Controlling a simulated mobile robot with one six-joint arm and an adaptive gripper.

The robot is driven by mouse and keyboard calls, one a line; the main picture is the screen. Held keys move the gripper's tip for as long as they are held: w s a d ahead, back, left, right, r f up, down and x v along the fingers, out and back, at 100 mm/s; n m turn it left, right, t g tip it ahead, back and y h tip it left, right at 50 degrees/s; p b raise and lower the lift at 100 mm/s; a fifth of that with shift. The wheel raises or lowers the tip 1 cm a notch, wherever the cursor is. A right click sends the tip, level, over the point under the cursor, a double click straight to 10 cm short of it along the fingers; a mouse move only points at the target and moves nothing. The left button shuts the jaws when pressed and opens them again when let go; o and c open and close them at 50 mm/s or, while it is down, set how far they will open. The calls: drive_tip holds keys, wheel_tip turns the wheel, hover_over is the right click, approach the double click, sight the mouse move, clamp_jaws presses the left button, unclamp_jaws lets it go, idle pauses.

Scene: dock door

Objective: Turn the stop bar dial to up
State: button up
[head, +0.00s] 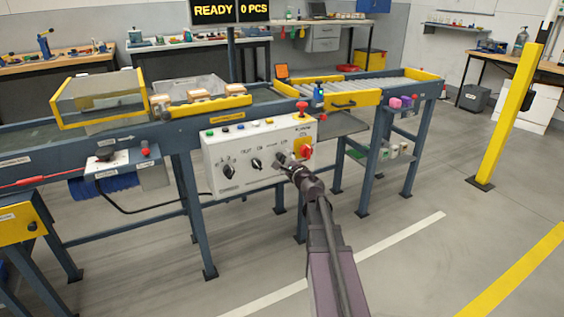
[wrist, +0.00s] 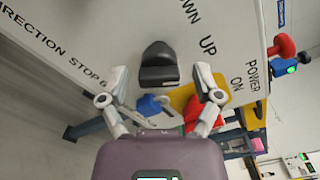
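The stop bar dial (wrist: 158,65) is a black knob on the pale control panel (wrist: 125,30) in the wrist view, with the words DOWN and UP printed beside it. Its narrow end points toward the top of the picture, nearer DOWN than UP; its exact setting is hard to tell. My gripper (wrist: 161,76) is open, one finger on each side of the dial, with visible gaps. In the head view my gripper (head: 286,163) is at the front of the white panel (head: 240,150) and mostly hides this dial.
Two other black dials (head: 229,171) (head: 256,164) are left of my gripper. A red and yellow switch (head: 304,150) is close on its right, and a red mushroom button (head: 302,107) is above. A blue part (wrist: 150,104) shows between the fingers. The floor in front is clear.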

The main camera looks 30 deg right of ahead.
drive_tip(key=shift+s, duration=0.45)
drive_tip(key=s, duration=1.1)
drive_tip(key=shift+d, duration=0.15)
idle(0.3)
